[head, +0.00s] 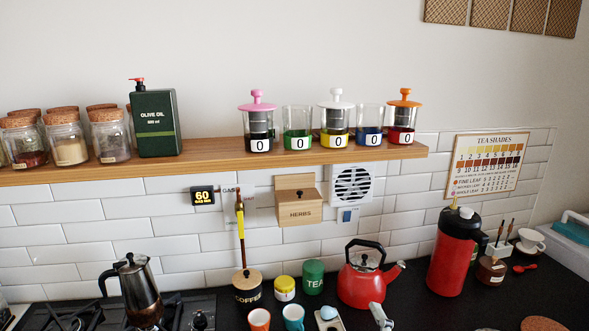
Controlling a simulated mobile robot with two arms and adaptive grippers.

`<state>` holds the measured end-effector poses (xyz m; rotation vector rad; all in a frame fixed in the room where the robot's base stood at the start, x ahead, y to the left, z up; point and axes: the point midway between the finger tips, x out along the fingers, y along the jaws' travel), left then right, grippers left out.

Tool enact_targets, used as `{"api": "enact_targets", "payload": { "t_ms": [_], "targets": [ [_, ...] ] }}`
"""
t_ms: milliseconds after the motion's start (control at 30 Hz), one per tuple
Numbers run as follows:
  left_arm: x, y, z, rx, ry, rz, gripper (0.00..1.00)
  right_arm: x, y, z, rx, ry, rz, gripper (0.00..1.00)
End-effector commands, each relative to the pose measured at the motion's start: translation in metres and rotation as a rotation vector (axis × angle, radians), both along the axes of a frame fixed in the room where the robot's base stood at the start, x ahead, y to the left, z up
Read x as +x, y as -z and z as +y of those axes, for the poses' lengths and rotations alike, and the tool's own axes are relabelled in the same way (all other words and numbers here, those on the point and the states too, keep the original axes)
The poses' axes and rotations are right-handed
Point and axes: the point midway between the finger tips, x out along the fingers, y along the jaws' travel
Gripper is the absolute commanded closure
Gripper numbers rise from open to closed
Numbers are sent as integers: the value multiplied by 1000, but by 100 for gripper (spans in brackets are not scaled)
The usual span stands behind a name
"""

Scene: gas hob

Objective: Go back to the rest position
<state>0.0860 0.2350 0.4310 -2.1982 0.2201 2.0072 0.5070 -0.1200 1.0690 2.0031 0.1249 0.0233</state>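Neither of my grippers can be made out in the head view, and no arm clearly shows. A small grey metallic piece (381,316) stands at the bottom edge, right of centre; I cannot tell what it belongs to. The counter (415,312) is black and runs along the bottom of the view.
A red kettle (362,284), green tea tin (313,277), coffee jar (247,291) and red flask (452,255) stand on the counter. A wooden shelf (210,158) above holds jars, an olive oil can (155,124) and several numbered glasses.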

Motion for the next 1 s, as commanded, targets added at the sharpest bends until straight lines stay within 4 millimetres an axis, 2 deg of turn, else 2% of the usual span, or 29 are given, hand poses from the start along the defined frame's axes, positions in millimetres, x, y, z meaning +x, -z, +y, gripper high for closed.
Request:
{"api": "enact_targets", "payload": {
  "t_ms": [33,100,200,300,500,633,700,867,1000],
  "targets": [
    [0,0,0,0,0,0,14,-13,33,-20,106,63,143,16],
    [0,0,0,0,0,0,14,-35,76,-42,249,155,332,16],
    [0,0,0,0,0,0,14,-76,126,-63,419,281,565,16],
    [0,0,0,0,0,0,14,-118,161,-74,543,392,751,16],
    [0,0,0,0,0,0,14,-195,202,-84,709,586,1037,16],
    [0,0,0,0,0,-1,14,-243,215,-86,782,704,1193,16],
    [1,0,0,0,0,-2,14,-233,235,-85,776,700,1191,16],
    [0,0,0,0,0,0,14,-225,279,-83,766,703,1205,16],
    [0,0,0,0,0,-1,14,-222,326,-82,756,710,1223,16]
  ]
}}
